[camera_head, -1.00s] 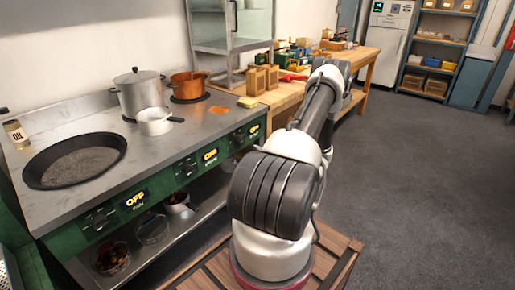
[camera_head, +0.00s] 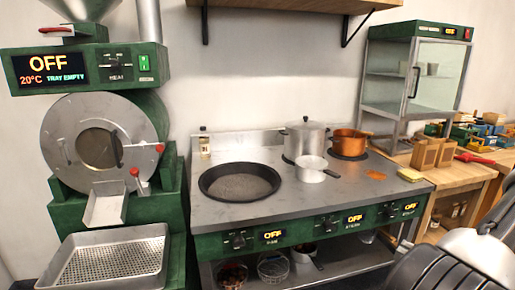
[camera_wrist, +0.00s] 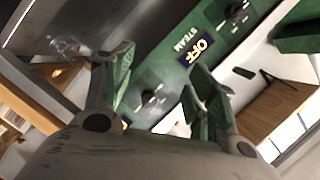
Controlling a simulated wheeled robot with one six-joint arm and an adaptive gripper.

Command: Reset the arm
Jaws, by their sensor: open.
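My gripper (camera_wrist: 165,95) shows in the wrist view with its two fingers spread wide apart and nothing between them. Beyond the fingers is the green front panel of the stove (camera_wrist: 180,50), with a lit OFF display marked STEAM. In the head view the gripper is out of frame. Only part of my arm shows at the lower right corner, in front of the wooden bench.
The stove (camera_head: 255,208) carries a dark pan (camera_head: 240,182), a steel pot (camera_head: 305,138), a white saucepan (camera_head: 312,168) and a copper pot (camera_head: 350,142). A green roaster (camera_head: 100,150) with a perforated tray (camera_head: 110,262) stands left. A glass cabinet (camera_head: 415,75) stands right.

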